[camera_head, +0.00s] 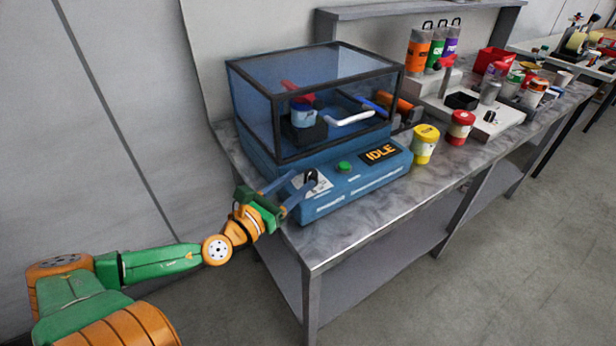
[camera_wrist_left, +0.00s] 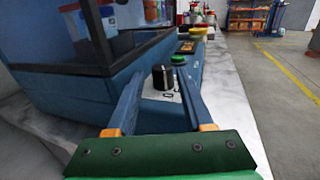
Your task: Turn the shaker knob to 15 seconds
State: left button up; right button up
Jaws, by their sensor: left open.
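The blue shaker (camera_head: 350,190) stands at the near left end of the bench, with a clear dark-framed enclosure on top. Its black knob (camera_head: 310,176) sits on a white dial plate at the left of the front panel. In the left wrist view the knob (camera_wrist_left: 162,77) shows between and beyond the two blue fingers. My left gripper (camera_head: 289,188) is open around the knob's area; I cannot tell if a finger touches it. The dial marks are too small to read. A green button (camera_head: 344,166) and a display reading IDLE (camera_head: 380,152) lie to the right. My right gripper is not in view.
A yellow can (camera_head: 424,146) and a red can (camera_head: 460,128) stand right of the shaker. Several cans, cylinders and a red bin (camera_head: 491,60) are farther back. A jar (camera_head: 303,113) is inside the enclosure. The bench's front edge (camera_head: 390,225) is clear.

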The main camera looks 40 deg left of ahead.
aim_at(307, 176)
pick_arm(q)
jog(key=shift+w+d, duration=0.15)
jog(key=shift+w, duration=0.75)
jog(key=shift+w+d, duration=0.1)
jog(key=shift+w, duration=0.75)
jog(key=shift+p, duration=0.3)
grip_shut()
